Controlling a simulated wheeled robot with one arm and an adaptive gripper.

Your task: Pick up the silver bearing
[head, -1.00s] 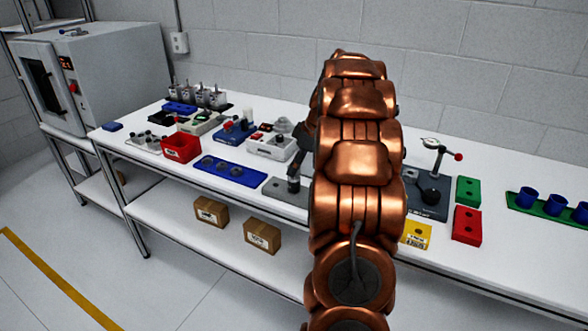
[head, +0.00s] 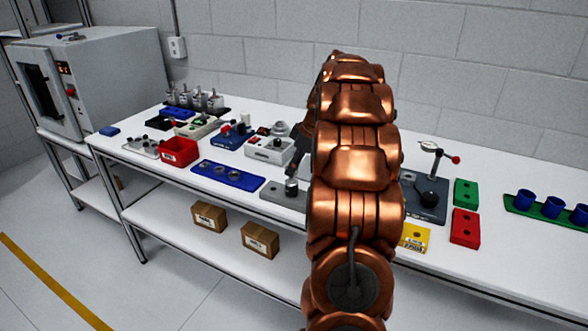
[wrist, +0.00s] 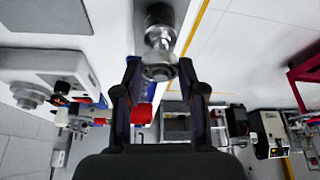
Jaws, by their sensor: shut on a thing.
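My gripper (wrist: 160,74) is shut on the silver bearing (wrist: 160,72), a small shiny ring between its two dark fingertips in the wrist view. Just beyond the bearing is a silver post (wrist: 160,36) on a grey base. In the head view my gripper (head: 291,172) is dark and lies left of my copper arm, just above the grey block (head: 274,193) with its post (head: 291,187). The bearing cannot be made out in the head view. Whether it is fully clear of the post cannot be told.
A blue tray (head: 252,183) with several round parts lies left of the grey block. Behind are a white device (head: 266,150) and a red bin (head: 180,152). A dial gauge stand (head: 428,200) and green, red and yellow blocks stand right of my arm.

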